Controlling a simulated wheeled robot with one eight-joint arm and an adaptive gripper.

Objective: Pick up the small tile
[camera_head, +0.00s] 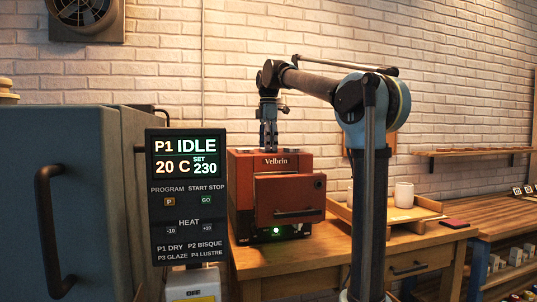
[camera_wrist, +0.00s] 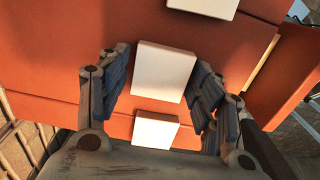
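Three white tiles show on the red surface below my gripper in the wrist view. One squarish tile (camera_wrist: 163,70) lies between the finger pads, with a gap on each side. A smaller-looking tile (camera_wrist: 155,130) lies nearer the palm, its lower part partly hidden by my gripper. A third tile (camera_wrist: 205,6) is cut off by the top edge. My gripper (camera_wrist: 161,62) is open and empty.
The Velbrin box stands on a wooden table (camera_head: 285,262). Right of my arm are a wooden tray (camera_head: 425,206) with a white cup (camera_head: 404,195) and a dark red flat item (camera_head: 455,223). A blue-grey kiln (camera_head: 85,200) and its control panel (camera_head: 187,215) fill the left.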

